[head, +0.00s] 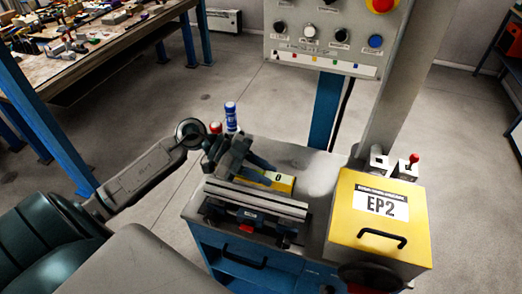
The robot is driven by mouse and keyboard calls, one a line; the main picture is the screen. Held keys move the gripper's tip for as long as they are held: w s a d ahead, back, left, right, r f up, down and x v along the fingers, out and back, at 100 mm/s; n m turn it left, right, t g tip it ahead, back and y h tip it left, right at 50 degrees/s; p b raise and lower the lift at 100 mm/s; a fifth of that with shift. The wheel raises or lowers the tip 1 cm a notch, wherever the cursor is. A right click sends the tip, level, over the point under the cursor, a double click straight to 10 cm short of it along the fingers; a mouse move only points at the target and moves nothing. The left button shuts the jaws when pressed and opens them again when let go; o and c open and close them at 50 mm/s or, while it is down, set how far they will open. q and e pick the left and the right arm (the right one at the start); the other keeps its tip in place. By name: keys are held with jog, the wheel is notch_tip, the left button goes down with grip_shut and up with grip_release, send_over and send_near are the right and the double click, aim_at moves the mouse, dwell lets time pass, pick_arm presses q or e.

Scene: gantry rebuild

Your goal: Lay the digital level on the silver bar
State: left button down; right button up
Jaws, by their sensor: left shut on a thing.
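The silver bar (256,198) lies across dark supports on top of the blue cart. The digital level (284,183) is a yellow block with a small dark mark on its face, just behind the bar. My left gripper (254,168) is shut on the level and hides part of it. I cannot tell whether the level touches the bar or the cart top. My right gripper is not in view.
A yellow EP2 box (348,229) with a black handle stands on the cart's right side. A blue can (231,117) stands behind my gripper. A control panel (335,38) rises behind the cart. A cluttered workbench (70,58) is at the far left.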

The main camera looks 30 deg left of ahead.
pick_arm(q)
jog(key=shift+w+a, duration=0.25)
jog(key=shift+w, duration=0.15)
jog(key=shift+w+a+f, duration=0.1)
jog(key=shift+w+f, duration=0.05)
jog(key=shift+f+b, duration=0.15)
jog(key=shift+b, duration=0.2)
jog(key=shift+s+d+f+b, duration=0.4)
jog(key=shift+s+f+b, duration=0.15)
jog(key=shift+f+b, duration=0.35)
jog(key=shift+w+a+f+b, duration=0.15)
jog(key=shift+f+b, duration=0.4)
jog(key=shift+b, duration=0.05)
jog(key=shift+w+a+f+b, duration=0.1)
jog(key=shift+w+f+b, duration=0.05)
jog(key=shift+f+b, duration=0.4)
jog(key=shift+f, duration=0.3)
jog(key=shift+s+d+f, duration=0.1)
jog(key=shift+f, duration=0.2)
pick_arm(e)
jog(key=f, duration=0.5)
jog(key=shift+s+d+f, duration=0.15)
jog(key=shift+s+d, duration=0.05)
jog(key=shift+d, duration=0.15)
